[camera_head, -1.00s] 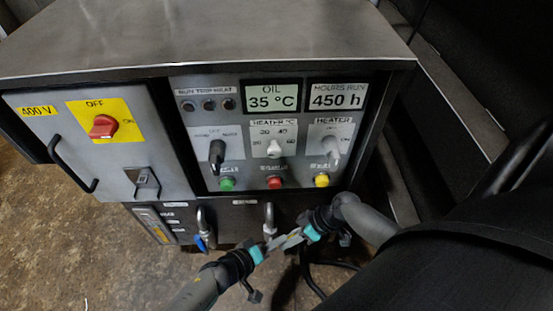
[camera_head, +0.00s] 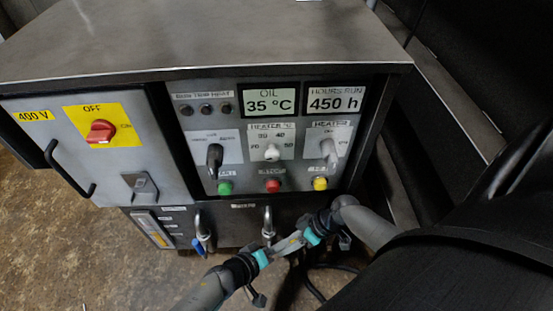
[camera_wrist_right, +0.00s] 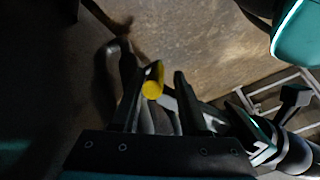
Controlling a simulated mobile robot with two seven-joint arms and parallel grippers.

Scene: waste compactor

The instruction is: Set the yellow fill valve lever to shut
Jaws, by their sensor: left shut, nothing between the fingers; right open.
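The yellow lever (camera_wrist_right: 152,88) shows in the right wrist view as a small yellow end between the fingers of my right gripper (camera_wrist_right: 155,76), nearer the left finger. That gripper is open around it; I cannot tell if a finger touches it. In the head view the right gripper (camera_head: 298,240) comes in from the right, below the cabinet front. My left gripper (camera_head: 281,246) is shut and empty, with its tips close to the right gripper's. The two grippers largely hide the lever and its valve there. A metal pipe (camera_head: 268,222) comes down just behind them.
A second pipe (camera_head: 202,225) with a blue lever (camera_head: 199,246) stands to the left. Above is the control panel with knobs, coloured buttons and displays (camera_head: 336,100). A door handle (camera_head: 69,170) juts out at left. Dark cables (camera_head: 320,280) lie below. Open floor is at lower left.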

